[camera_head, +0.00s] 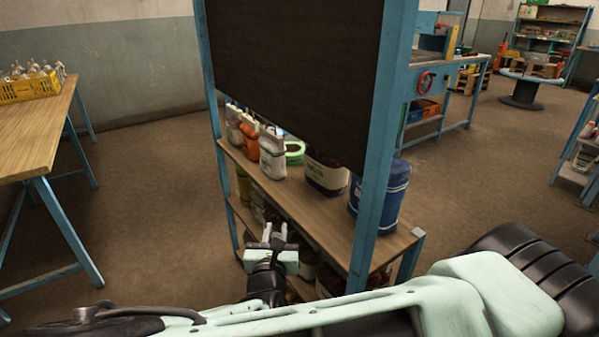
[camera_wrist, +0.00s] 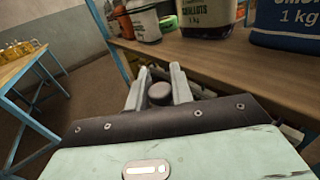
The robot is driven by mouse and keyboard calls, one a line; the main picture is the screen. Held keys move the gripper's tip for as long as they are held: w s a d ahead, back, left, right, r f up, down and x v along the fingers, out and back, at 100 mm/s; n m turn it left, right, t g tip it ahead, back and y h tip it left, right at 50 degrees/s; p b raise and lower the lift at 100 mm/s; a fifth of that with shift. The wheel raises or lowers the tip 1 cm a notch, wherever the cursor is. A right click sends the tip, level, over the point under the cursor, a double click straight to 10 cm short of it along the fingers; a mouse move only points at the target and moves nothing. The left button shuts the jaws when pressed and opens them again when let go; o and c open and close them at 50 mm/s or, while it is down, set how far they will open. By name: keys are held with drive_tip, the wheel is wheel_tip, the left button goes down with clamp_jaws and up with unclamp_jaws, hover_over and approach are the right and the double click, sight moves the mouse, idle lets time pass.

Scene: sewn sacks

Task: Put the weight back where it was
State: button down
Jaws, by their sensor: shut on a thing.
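My gripper (camera_head: 279,232) is in front of the blue-framed shelf unit, near the edge of its wooden shelf board (camera_head: 325,222). In the wrist view its two pale fingers (camera_wrist: 160,75) are shut on a small dark, rounded thing, which I take for the weight (camera_wrist: 160,94). Its lower part and full shape are hidden by my gripper. In the head view I cannot make the weight out clearly.
A dark panel (camera_head: 295,75) stands above. A wooden table (camera_head: 35,135) with a yellow crate (camera_head: 30,88) is left.

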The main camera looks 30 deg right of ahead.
wheel_tip(320, 180, up, 3)
drive_tip(key=w+m+g+h, duration=0.1)
drive_tip(key=m+g+h, duration=0.4)
drive_tip(key=r+m+g+h+p, duration=0.2)
drive_tip(key=m+g+p, duration=0.1)
drive_tip(key=g, duration=0.3)
hover_over(324, 207)
drive_tip(key=shift+f, duration=1.8)
drive_tip(key=shift+f, duration=0.1)
drive_tip(key=shift+f, duration=0.15)
drive_tip(key=c, duration=1.2)
unclamp_jaws()
drive_tip(key=shift+c, duration=0.2)
